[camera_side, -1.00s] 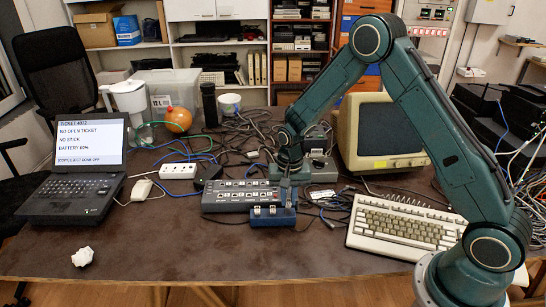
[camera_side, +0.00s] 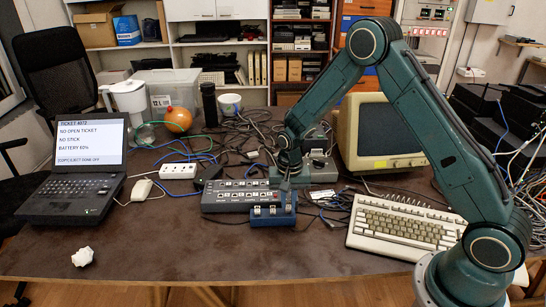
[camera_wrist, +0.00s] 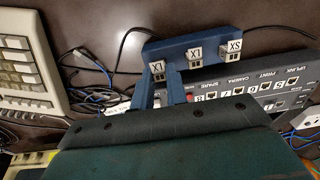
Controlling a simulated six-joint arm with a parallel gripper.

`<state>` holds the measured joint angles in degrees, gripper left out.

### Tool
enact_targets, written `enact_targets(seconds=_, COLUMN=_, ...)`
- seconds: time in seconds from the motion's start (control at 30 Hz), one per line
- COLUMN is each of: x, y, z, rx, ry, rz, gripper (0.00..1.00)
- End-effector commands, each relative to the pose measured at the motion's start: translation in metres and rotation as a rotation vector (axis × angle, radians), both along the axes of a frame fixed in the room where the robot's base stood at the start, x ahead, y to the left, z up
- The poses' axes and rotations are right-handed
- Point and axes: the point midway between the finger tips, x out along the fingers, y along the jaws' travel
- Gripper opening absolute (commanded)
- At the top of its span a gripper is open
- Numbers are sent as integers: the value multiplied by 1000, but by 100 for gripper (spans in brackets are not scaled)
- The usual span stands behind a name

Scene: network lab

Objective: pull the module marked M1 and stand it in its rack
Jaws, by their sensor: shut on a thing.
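The blue rack (camera_side: 273,221) stands in front of the grey switch box (camera_side: 228,202). In the wrist view the rack (camera_wrist: 185,42) holds three small pale modules in a row. They read upside down as SX (camera_wrist: 235,46), LX (camera_wrist: 196,53) and LX (camera_wrist: 158,70). My gripper (camera_wrist: 167,84) has its blue fingers at the leftmost LX module, at the rack's end, and is shut on it. In the side view my gripper (camera_side: 287,190) is over the right end of the rack. I see no M1 mark; the fingers partly hide the held module.
The beige keyboard (camera_side: 403,222) lies right of the rack, with loose cables between. A CRT monitor (camera_side: 385,133) stands behind. A laptop (camera_side: 72,190) is at the left. A paper ball (camera_side: 82,257) lies near the front edge. The table in front of the rack is clear.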

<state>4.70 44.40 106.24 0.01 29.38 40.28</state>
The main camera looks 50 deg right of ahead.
Motion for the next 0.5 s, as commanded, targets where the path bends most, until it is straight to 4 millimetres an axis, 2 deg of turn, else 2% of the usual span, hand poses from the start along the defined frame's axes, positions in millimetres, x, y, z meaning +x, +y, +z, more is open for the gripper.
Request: enact_targets(seconds=0.5, x=0, y=0, z=-6, rx=-1, ry=-1, rz=0, gripper=0)
